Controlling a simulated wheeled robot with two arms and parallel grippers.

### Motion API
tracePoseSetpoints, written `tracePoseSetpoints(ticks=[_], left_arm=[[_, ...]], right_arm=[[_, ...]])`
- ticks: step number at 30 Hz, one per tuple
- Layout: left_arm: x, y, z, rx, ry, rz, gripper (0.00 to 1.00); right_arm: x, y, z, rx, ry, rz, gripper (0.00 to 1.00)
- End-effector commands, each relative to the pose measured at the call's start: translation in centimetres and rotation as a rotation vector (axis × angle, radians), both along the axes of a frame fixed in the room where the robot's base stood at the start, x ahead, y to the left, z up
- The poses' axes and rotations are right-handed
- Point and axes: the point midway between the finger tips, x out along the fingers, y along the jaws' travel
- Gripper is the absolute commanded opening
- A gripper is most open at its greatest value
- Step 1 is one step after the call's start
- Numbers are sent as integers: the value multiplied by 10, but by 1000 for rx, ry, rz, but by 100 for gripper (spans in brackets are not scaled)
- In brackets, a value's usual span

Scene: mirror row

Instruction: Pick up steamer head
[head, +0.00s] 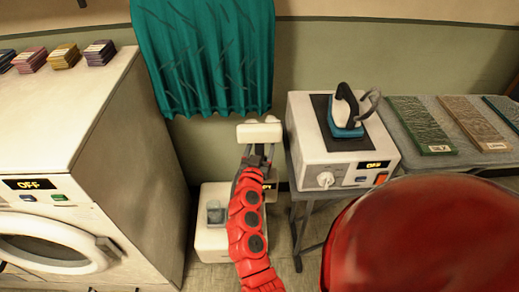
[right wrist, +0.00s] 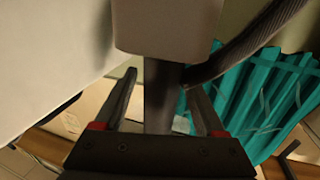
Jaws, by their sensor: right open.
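The steamer head (head: 259,131) is a white, wide piece in front of the wall, below the teal curtain. In the right wrist view its white body (right wrist: 168,25) is at the top, with a dark grey handle (right wrist: 160,95) running down from it. My right gripper (head: 258,156) is just below the white body in the head view. In the right wrist view my right gripper (right wrist: 162,82) is open, with one finger on each side of the handle and visible gaps. My left gripper is not in view.
A dark hose (right wrist: 240,45) curves beside the handle. The teal curtain (head: 205,55) hangs behind. A white steamer base (head: 213,240) stands on the floor. A white washer (head: 90,160) is left; a white ironing station (head: 305,150) with an iron (head: 345,118) is close on the right.

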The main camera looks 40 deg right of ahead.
Motion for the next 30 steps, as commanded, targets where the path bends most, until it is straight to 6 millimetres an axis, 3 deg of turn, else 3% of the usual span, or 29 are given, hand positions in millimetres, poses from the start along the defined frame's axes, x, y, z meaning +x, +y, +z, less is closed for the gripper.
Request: tracePoseSetpoints(ticks=[7,19,30], left_arm=[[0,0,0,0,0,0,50],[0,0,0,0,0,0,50],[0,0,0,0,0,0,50]], right_arm=[[2,-1,0,-1,-1,1,72],[2,-1,0,-1,-1,1,0],[2,-1,1,-2,-2,1,0]])
